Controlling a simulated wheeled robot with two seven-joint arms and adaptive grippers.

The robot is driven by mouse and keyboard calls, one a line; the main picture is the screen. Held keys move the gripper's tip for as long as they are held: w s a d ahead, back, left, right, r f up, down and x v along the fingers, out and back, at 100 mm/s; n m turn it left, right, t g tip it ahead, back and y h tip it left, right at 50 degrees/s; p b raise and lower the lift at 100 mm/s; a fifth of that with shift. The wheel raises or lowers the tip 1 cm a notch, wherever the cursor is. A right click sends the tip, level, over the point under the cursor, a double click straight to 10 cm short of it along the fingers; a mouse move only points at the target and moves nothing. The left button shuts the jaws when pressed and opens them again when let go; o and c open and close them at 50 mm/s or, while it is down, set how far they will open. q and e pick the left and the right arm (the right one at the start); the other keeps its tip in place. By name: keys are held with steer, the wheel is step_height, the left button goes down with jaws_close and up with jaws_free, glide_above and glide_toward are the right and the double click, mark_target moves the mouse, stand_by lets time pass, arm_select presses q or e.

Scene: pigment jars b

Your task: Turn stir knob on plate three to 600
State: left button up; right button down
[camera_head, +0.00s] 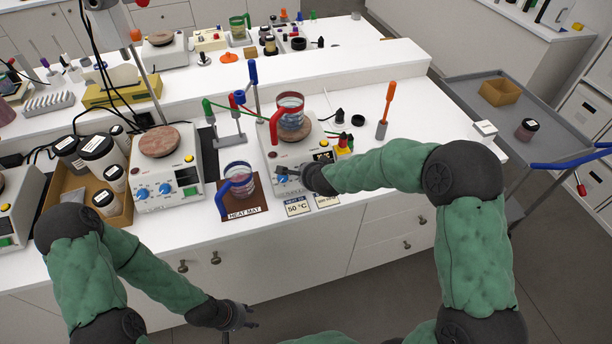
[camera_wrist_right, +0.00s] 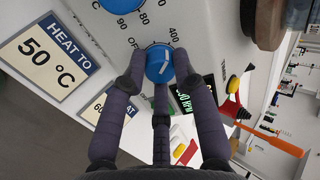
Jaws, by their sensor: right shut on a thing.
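The plate under my right gripper is a white stirrer hot plate (camera_head: 286,149) with a red-handled beaker (camera_head: 290,112) on its round top. Its blue stir knob (camera_wrist_right: 159,64) sits between the fingers of my right gripper (camera_wrist_right: 157,68), which is shut on it. A white pointer line shows on the knob, angled up and right in the wrist view. Dial marks OFF and 400 are readable around it. The display (camera_wrist_right: 185,95) shows green digits with RPM, not fully legible. My left gripper (camera_head: 252,316) hangs in front of the counter, empty, with its fingertips apart.
A blue-handled beaker (camera_head: 239,179) stands on the brown heat mat (camera_head: 244,206), left of this plate. A 50 °C card (camera_head: 297,207) lies in front. Another hot plate (camera_head: 167,176) stands further left. An orange-handled tool (camera_head: 386,108) stands to the right.

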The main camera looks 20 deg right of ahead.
steer(key=m+b, duration=0.1)
steer(key=m, duration=0.3)
steer(key=shift+f+m+b, duration=0.1)
steer(key=shift+m+b, duration=0.2)
steer(key=shift+b, duration=0.1)
steer(key=shift+m+b, duration=0.7)
steer(key=shift+m, duration=1.2)
steer(key=c, duration=1)
jaws_free()
steer(key=v, duration=1.2)
